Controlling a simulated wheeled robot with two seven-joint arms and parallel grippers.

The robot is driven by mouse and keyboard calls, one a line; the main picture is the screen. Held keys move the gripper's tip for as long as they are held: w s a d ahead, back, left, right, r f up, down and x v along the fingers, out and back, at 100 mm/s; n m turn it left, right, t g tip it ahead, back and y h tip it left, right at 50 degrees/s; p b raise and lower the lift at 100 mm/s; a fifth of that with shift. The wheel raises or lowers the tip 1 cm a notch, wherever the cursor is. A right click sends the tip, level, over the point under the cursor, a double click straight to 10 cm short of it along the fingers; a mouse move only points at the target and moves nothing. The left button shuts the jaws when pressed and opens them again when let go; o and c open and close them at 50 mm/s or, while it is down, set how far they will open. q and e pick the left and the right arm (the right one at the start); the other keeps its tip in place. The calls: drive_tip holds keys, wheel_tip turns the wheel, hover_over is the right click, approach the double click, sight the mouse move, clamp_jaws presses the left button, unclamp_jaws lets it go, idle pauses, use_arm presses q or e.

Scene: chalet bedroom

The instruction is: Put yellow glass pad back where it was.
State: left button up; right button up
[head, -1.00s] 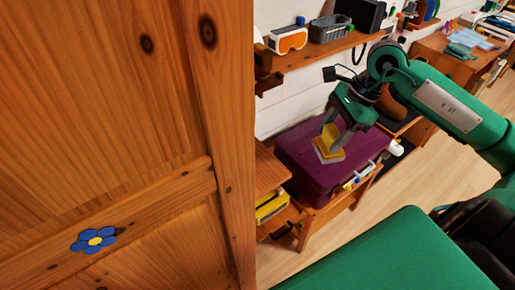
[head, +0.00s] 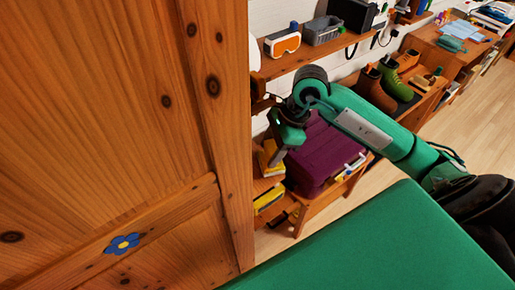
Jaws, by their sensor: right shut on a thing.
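My right gripper (head: 275,159) is shut on the yellow glass pad (head: 268,153), which shows only in part between the wardrobe edge and the fingers. The gripper points down just left of the purple case (head: 321,152), over the small wooden shelf unit (head: 263,184). I cannot tell whether the pad touches the shelf top. My left gripper is not in view.
A large wooden wardrobe door (head: 110,120) with a blue flower fills the left and hides part of the shelf unit. A yellow item (head: 268,199) lies inside the shelf unit. Orange-white goggles (head: 284,45) and a grey basket (head: 322,30) stand on the wall shelf above. Boots (head: 394,79) stand right of the case.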

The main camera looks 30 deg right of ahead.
drive_tip(key=shift+a+r, duration=0.1)
drive_tip(key=shift+a, duration=0.2)
drive_tip(key=shift+w+a+r+p, duration=0.1)
drive_tip(key=shift+w+a+p, duration=0.05)
drive_tip(key=shift+a+p, duration=0.4)
drive_tip(key=shift+w+a+r+p, duration=0.1)
drive_tip(key=shift+w+a+p, duration=0.05)
drive_tip(key=shift+a+p, duration=0.4)
drive_tip(key=shift+p+x, duration=0.55)
drive_tip(key=shift+x, duration=0.25)
drive_tip(key=shift+a+f, duration=0.1)
drive_tip(key=shift+f, duration=0.2)
drive_tip(key=o, duration=1)
